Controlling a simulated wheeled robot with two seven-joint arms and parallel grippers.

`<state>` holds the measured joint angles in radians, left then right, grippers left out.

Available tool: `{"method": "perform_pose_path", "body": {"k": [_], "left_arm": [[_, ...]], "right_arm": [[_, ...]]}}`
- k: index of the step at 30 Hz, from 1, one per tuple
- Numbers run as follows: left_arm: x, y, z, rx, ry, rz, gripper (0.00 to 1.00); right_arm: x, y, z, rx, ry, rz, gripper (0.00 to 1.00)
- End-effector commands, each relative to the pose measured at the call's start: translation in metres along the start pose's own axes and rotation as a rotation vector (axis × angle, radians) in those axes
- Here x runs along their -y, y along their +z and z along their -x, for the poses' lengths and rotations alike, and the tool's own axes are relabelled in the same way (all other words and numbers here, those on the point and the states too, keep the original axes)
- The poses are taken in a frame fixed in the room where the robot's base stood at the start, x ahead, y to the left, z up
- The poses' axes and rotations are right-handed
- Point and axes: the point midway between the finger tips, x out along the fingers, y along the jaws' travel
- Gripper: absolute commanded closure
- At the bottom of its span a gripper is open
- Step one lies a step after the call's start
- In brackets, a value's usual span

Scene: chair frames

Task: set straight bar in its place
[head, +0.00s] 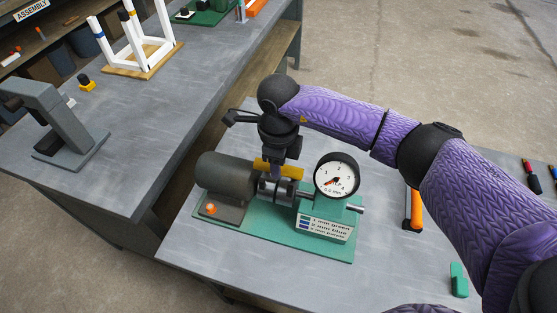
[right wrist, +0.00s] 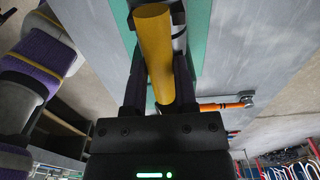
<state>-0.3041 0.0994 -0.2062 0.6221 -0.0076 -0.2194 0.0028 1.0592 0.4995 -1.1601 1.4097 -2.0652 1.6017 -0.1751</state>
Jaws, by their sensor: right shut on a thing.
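A yellow straight bar (head: 291,171) is in my right gripper (head: 278,163), which points down and is shut on it. In the right wrist view the bar (right wrist: 153,42) lies between the two dark fingers of the gripper (right wrist: 160,75). The bar is over a fixture on a green base plate (head: 262,235), between a grey motor-like cylinder (head: 225,175) and a round dial gauge (head: 336,176). I cannot tell whether the bar touches the metal parts below it. The fingertips partly hide the bar's middle. My left gripper is not in view.
The fixture stands on a grey table (head: 200,245). An orange-handled tool (head: 413,211) and a green block (head: 459,280) lie to its right. A second bench at left carries a white chair frame (head: 138,45) and a grey stand (head: 66,125). A gap separates the tables.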

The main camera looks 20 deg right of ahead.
Motion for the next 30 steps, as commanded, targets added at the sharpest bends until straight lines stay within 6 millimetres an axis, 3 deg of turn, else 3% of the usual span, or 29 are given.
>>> {"method": "perform_pose_path", "body": {"k": [30], "left_arm": [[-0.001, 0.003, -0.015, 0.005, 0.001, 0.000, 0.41]], "right_arm": [[0.000, 0.000, -0.019, 0.000, -0.001, 0.000, 1.00]]}}
